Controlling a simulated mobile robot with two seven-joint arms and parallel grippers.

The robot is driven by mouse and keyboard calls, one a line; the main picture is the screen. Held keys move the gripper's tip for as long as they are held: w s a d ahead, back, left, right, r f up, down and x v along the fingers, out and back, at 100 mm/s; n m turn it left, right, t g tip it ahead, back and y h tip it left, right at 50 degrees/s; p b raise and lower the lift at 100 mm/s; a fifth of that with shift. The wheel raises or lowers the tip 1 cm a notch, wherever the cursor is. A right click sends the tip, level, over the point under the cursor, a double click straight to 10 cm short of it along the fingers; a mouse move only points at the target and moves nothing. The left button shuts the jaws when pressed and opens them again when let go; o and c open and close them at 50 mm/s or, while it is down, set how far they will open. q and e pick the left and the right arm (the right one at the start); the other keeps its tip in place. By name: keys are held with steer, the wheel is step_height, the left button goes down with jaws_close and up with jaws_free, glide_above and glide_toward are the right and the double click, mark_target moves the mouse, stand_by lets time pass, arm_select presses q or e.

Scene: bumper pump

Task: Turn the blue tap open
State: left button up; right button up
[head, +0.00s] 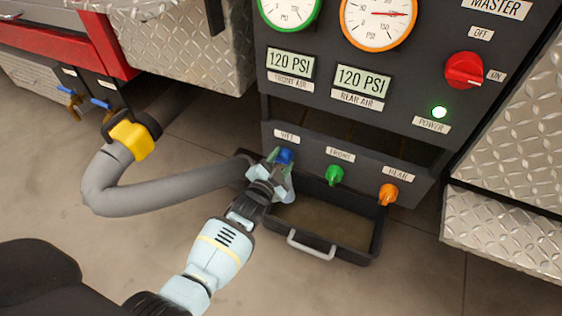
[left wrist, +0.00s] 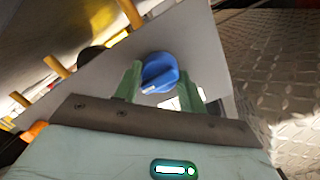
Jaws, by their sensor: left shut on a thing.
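The blue tap (head: 285,156) sits under the WET label on the lower part of the dark panel. My left gripper (head: 279,164) reaches it from below and is shut on it, partly covering it. In the left wrist view the blue tap (left wrist: 158,72) is a round knob with a raised grip and a pale mark. The green fingers of my left gripper (left wrist: 157,84) stand on either side of it. My right gripper is not in view.
A green tap (head: 335,175) and an orange tap (head: 388,193) stand to the right. A dark drawer-like tray (head: 352,258) with a metal handle lies below the taps. A grey hose (head: 170,192) runs at left. The power light (head: 439,112) is green.

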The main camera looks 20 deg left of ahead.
arm_select(q)
steer(key=shift+a+m, duration=0.1)
steer(key=shift+m, duration=0.2)
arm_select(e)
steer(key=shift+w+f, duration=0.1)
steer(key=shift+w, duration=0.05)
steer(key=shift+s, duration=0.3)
arm_select(q)
steer(key=o, duration=0.9)
steer(key=shift+o, duration=0.2)
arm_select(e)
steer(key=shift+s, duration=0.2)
arm_select(q)
steer(key=shift+s, duration=0.1)
steer(key=s+p, duration=0.3)
steer(key=s, duration=0.4)
steer(key=shift+s+r+p, duration=0.3)
steer(key=shift+r, duration=0.1)
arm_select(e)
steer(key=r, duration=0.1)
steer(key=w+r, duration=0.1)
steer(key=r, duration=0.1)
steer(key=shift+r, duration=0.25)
arm_select(q)
steer(key=shift+a, duration=0.1)
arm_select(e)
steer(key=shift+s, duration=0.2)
